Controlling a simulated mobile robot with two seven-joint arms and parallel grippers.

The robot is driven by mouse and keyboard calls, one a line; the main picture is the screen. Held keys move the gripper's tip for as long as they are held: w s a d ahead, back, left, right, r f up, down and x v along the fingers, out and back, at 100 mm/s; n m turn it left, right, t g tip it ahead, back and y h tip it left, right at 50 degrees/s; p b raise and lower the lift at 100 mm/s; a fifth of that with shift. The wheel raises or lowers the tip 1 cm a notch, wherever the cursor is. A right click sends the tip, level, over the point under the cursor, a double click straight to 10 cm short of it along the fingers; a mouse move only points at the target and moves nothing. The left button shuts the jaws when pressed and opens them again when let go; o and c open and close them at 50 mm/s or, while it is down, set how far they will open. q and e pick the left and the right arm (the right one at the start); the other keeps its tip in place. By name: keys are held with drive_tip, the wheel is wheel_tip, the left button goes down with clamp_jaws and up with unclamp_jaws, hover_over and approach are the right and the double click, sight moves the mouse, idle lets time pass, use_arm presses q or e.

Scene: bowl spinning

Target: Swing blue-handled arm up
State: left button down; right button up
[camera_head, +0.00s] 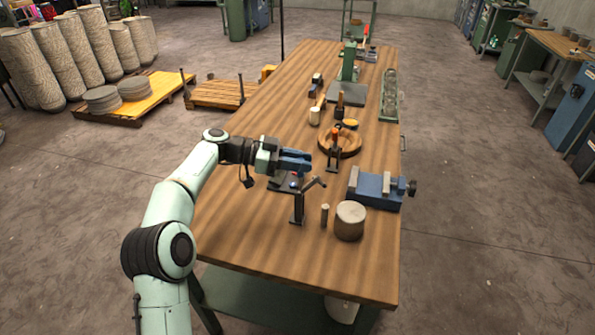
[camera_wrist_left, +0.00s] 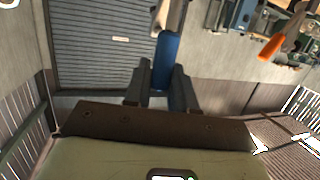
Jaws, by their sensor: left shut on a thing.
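My left gripper (camera_head: 300,162) reaches over the workbench from the left in the head view. In the left wrist view its two dark fingers are shut around the blue handle (camera_wrist_left: 166,60). A grey metal arm runs on from the far end of this handle, towards the top edge. In the head view a dark metal stand (camera_head: 298,208) with a thin lever stands just below and in front of the gripper. The gripper hides part of this fixture, so I cannot tell the arm's exact angle. My right gripper is not in view.
A round wooden bowl (camera_head: 354,146) and an orange-handled fixture (camera_head: 334,136) sit beyond the gripper. A blue vise (camera_head: 377,190) and a round block (camera_head: 350,222) stand to its right. The near left part of the workbench (camera_head: 240,225) is clear.

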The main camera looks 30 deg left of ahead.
use_arm(q)
drive_tip(key=shift+s+a+f+n+t+h+b, duration=0.2)
drive_tip(key=shift+a+t+h+b, duration=0.4)
drive_tip(key=shift+b, duration=0.5)
drive_tip(key=shift+s+a+f+n+t+h+b, duration=0.15)
drive_tip(key=shift+s+a+n+t+h+b, duration=0.15)
drive_tip(key=shift+a+h+b, duration=0.65)
drive_tip(key=shift+s+a+f+n+t+h+b, duration=0.15)
drive_tip(key=shift+a+t+h+b, duration=0.45)
drive_tip(key=shift+b, duration=0.65)
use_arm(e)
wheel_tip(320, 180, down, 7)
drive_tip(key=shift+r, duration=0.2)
use_arm(q)
drive_tip(key=c, duration=1)
unclamp_jaws()
drive_tip(key=shift+a, duration=0.1)
drive_tip(key=shift+s+f, duration=0.1)
